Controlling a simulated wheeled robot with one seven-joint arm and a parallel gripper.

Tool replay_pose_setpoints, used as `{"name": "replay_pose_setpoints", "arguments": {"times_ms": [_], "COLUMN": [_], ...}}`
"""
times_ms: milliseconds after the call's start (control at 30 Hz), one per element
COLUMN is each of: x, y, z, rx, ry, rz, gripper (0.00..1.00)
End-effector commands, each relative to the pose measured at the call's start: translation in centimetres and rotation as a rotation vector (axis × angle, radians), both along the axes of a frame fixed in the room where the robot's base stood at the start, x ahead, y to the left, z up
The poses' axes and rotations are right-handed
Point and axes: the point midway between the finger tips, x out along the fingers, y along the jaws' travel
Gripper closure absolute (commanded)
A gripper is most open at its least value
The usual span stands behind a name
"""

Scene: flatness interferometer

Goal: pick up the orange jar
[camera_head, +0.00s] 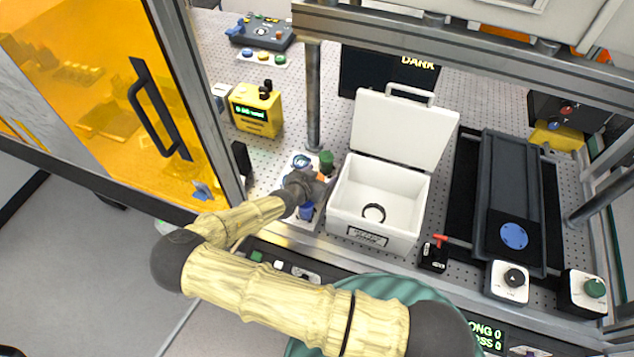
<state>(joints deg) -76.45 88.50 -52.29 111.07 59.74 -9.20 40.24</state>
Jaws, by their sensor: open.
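My gripper (318,184) is over the perforated bench, just left of the white box. Its jaws are open, though they are small and partly hidden by my wrist. A small orange patch (320,177) shows at the gripper's tip and appears to be the orange jar, mostly hidden. I cannot tell whether the jaws are around it or beside it. A green jar (326,158) stands just behind, and a blue item (306,211) shows in front, partly covered by my wrist.
An open white box (340,205) with a raised lid and a black ring (374,212) inside stands close on the right. A metal post (313,100) rises behind the jars. A yellow instrument (256,110) is at back left. A black rail unit (510,190) fills the right.

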Motion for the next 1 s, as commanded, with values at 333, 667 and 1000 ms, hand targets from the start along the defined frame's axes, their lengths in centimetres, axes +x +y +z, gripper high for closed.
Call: {"name": "replay_pose_setpoints", "arguments": {"times_ms": [333, 667, 1000], "x": [0.04, 0.00, 0.02], "y": [0.06, 0.21, 0.13], "z": [-0.07, -0.05, -0.04], "rx": [0.000, 0.000, 0.000], "ry": [0.000, 0.000, 0.000], "rz": [0.001, 0.004, 0.002], "gripper": [0.33, 0.60, 0.82]}}
